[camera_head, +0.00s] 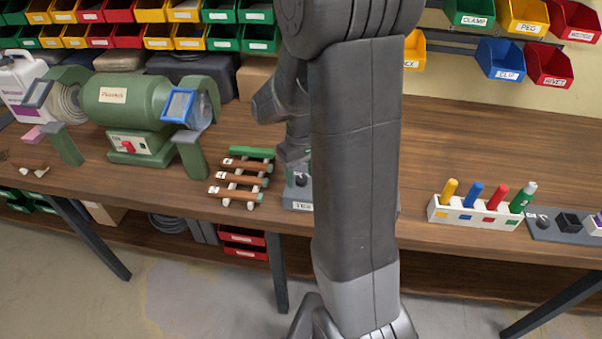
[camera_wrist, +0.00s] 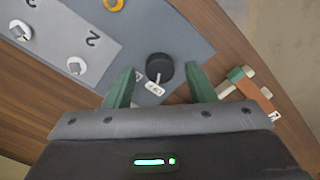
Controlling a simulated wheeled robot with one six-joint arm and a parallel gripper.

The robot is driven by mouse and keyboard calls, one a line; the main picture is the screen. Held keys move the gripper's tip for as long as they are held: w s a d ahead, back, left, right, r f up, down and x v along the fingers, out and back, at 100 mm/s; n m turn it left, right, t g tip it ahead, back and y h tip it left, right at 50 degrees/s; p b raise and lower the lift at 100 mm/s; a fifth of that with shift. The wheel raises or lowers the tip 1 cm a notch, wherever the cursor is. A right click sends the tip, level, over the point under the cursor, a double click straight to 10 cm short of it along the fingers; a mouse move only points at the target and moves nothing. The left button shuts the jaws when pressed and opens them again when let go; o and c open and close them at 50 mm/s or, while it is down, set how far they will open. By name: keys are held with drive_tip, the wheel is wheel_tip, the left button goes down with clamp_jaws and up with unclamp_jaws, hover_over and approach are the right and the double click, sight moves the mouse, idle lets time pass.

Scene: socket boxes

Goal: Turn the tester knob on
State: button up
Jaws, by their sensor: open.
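The tester (camera_head: 299,194) is a grey box on the bench, mostly hidden behind my arm, with part of a label on its front. In the wrist view the tester's grey panel (camera_wrist: 130,35) fills the upper left. A round black knob (camera_wrist: 159,66) with a white pointer sits near the panel's edge, with a small white label below it. My gripper (camera_wrist: 160,72) is open, with one green finger on each side of the knob. I cannot tell whether either finger touches it. In the head view my gripper (camera_head: 293,153) is just above the tester, partly hidden.
A rack with brown bars and a green bar (camera_head: 240,178) stands just left of the tester. A green bench grinder (camera_head: 125,102) is further left. A white holder with coloured pegs (camera_head: 470,214) is at right. The wooden bench (camera_head: 450,150) behind that holder is clear.

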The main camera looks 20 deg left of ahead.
drive_tip(key=shift+d+f, duration=0.1)
drive_tip(key=shift+f, duration=0.1)
drive_tip(key=c, duration=1)
drive_tip(key=m, duration=0.5)
drive_tip(key=shift+m, duration=0.4)
drive_tip(key=m, duration=0.5)
drive_tip(key=shift+r+m, duration=0.1)
drive_tip(key=shift+m, duration=0.3)
